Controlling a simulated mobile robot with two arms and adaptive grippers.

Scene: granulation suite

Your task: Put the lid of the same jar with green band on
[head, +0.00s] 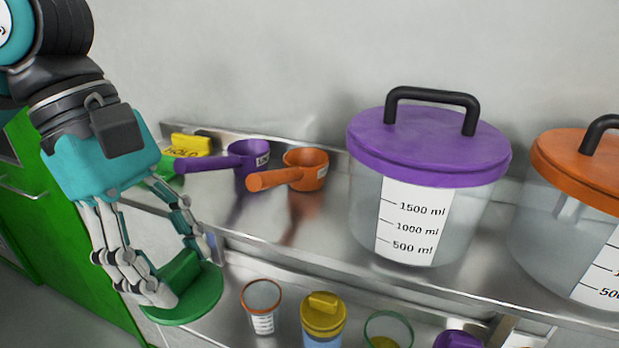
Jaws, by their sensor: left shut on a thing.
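My left gripper (180,272) is shut on the raised grip of a round green lid (198,304). It holds the lid at the lower left, to the left of the small jars. The jar with the green band (388,319) stands open on the lower shelf at the bottom of the view, with something yellowish inside. Its lower part is cut off by the picture's edge. My right gripper is not in view.
An open jar with an orange rim (262,304) and a yellow-lidded jar (323,315) stand between the lid and the green-banded jar. A purple lid (458,340) shows on the right. The upper shelf (300,238) holds a large purple-lidded container (430,150), an orange-lidded one (575,165) and scoops (303,170).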

